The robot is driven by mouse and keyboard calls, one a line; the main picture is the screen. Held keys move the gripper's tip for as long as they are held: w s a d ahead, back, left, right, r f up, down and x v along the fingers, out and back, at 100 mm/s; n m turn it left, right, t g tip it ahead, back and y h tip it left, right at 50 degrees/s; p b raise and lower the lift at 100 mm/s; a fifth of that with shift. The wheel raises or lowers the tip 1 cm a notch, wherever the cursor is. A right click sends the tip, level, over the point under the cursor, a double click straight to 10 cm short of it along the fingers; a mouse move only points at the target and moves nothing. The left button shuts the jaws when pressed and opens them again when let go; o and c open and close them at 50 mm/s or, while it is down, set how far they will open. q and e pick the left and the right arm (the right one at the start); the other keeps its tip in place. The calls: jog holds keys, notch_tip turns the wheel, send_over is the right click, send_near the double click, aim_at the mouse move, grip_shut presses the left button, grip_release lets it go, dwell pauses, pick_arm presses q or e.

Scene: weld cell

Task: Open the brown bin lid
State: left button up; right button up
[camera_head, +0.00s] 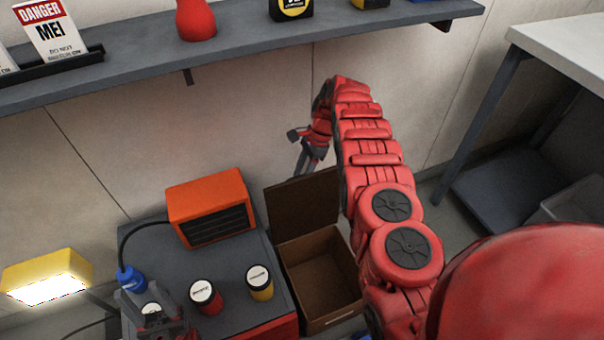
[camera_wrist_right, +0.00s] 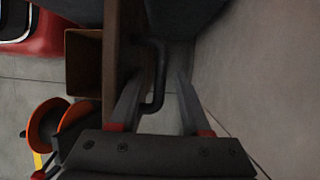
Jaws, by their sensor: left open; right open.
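The brown bin (camera_head: 318,285) stands to the right of the grey workbench, its inside exposed and seemingly empty. Its brown lid (camera_head: 302,212) stands up, raised at the back of the bin. In the right wrist view the lid (camera_wrist_right: 117,55) shows nearly edge-on, with a dark bar handle (camera_wrist_right: 158,75) on it. My right gripper (camera_head: 303,164) is behind the lid's upper edge. Its open fingers (camera_wrist_right: 160,88) lie on either side of the handle, with no clear grip. My left gripper (camera_head: 152,318) is open low at the left, over the bench beside a white-topped can.
An orange heater-like box (camera_head: 210,205), a red can (camera_head: 206,296) and a yellow can (camera_head: 260,282) stand on the bench (camera_head: 235,262). A lit yellow lamp (camera_head: 47,275) is at the left. A shelf (camera_head: 240,48) runs along the wall above. An orange spool (camera_wrist_right: 45,125) shows in the wrist view.

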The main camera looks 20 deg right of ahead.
jog(key=shift+w+d+r, duration=0.1)
jog(key=shift+r, duration=0.2)
jog(key=b+v, duration=0.1)
jog(key=v, duration=0.6)
